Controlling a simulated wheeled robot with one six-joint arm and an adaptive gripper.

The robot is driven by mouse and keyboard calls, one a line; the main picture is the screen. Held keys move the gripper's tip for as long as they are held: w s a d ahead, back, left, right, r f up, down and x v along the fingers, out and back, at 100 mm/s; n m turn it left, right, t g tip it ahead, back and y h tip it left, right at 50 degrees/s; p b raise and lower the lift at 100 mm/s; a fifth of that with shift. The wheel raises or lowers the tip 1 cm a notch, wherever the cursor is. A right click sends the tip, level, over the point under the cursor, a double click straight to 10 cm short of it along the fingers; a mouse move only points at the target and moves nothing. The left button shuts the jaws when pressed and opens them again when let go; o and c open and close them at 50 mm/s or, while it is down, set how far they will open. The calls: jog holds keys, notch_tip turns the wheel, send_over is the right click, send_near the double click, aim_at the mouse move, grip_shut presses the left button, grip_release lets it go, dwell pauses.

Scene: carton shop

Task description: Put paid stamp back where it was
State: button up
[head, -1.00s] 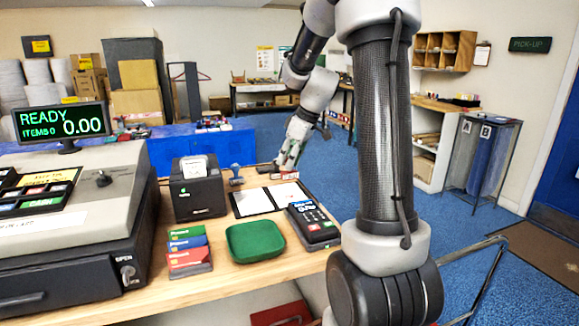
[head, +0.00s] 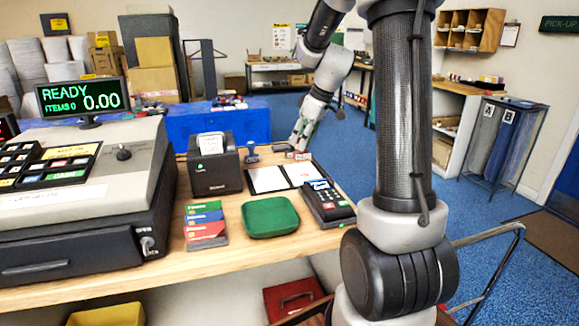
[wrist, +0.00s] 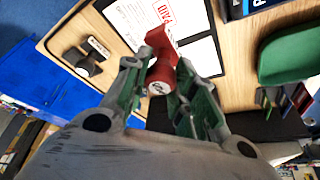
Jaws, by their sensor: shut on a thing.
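The red paid stamp (wrist: 161,52) is between the fingertips of my gripper (wrist: 160,82) in the wrist view. Its round end with a pale label faces the wrist camera. The stamp is over or beside the dark-framed folder with white sheets (wrist: 195,55), one sheet bearing a red PAID print (wrist: 163,10). I cannot tell whether the stamp touches anything below. In the head view my gripper (head: 299,146) is at the counter's far edge, behind the folder (head: 268,179). Red shows below the fingers there, too small to read.
The cash register (head: 100,180) fills the left. Bare wood (head: 232,203) shows between items.

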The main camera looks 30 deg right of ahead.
jog(key=w+a+r, duration=0.1)
jog(key=w+r, duration=0.1)
jog(key=w, duration=0.6)
jog(key=w+a+r, duration=0.1)
jog(key=w+a, duration=0.1)
jog(key=w, duration=0.6)
notch_tip(320, 180, down, 9)
jog(key=shift+w+d+f, duration=0.1)
jog(key=shift+w, duration=0.05)
jog(key=shift+f, duration=0.15)
jog(key=o, duration=0.8)
jog(key=shift+o, duration=0.2)
